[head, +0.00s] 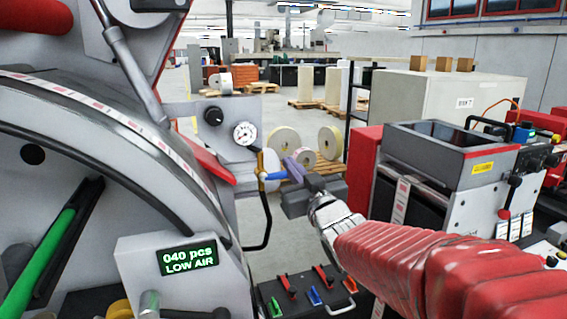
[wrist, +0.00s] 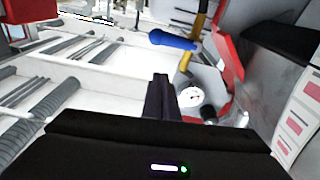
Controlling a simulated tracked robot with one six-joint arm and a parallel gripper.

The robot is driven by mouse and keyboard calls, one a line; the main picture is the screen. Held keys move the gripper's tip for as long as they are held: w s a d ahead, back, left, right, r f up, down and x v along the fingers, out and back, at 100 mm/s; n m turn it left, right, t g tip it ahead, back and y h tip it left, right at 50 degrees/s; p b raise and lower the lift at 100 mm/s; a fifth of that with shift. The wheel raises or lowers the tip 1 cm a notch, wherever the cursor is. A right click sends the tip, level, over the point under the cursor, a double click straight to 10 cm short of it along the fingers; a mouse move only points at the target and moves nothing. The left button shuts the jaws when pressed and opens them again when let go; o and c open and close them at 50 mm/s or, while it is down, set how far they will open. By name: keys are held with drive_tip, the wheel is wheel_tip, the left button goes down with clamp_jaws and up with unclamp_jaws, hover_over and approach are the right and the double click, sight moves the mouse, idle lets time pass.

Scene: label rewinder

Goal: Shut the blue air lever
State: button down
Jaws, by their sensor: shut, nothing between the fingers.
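The blue air lever (head: 273,176) sticks out to the right from a yellow pipe (head: 261,164) below the pressure gauge (head: 245,133), roughly level and crosswise to the pipe. In the wrist view the blue lever (wrist: 172,40) lies beyond the fingertips, reaching left from the yellow pipe (wrist: 187,60). My gripper (head: 294,168) is shut and empty, close by the lever's free end in the head view. In the wrist view my gripper (wrist: 160,80) points toward the lever; a gap seems to show, but contact is hard to judge.
The rewinder's display (head: 188,257) reads "040 pcs LOW AIR". A black knob (head: 214,116) sits left of the gauge. Label rolls (head: 285,140) stand behind the lever. A tool tray (head: 305,292) lies below, and a grey printer-like machine (head: 450,160) stands at right.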

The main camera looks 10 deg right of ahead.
drive_tip(key=v, duration=0.5)
drive_tip(key=shift+s, duration=0.1)
drive_tip(key=shift+f, duration=0.1)
drive_tip(key=s+d+f+m+g+h, duration=0.1)
drive_tip(key=s+d+f+g+h, duration=0.25)
drive_tip(key=f, duration=0.45)
drive_tip(key=s+d+f+m+g+h, duration=0.2)
drive_tip(key=d+f+g, duration=0.15)
drive_tip(key=f, duration=0.45)
drive_tip(key=s+a+f+g, duration=0.1)
drive_tip(key=s+g, duration=0.1)
drive_tip(key=s, duration=0.5)
drive_tip(key=s+a+f+g+y, duration=0.1)
drive_tip(key=s+a+g, duration=0.1)
drive_tip(key=s, duration=0.5)
drive_tip(key=s+a+f+g, duration=0.1)
drive_tip(key=s+g, duration=0.1)
drive_tip(key=s, duration=0.6)
drive_tip(key=shift+a+f+g, duration=0.2)
drive_tip(key=shift+f+g, duration=0.1)
drive_tip(key=shift+f, duration=0.05)
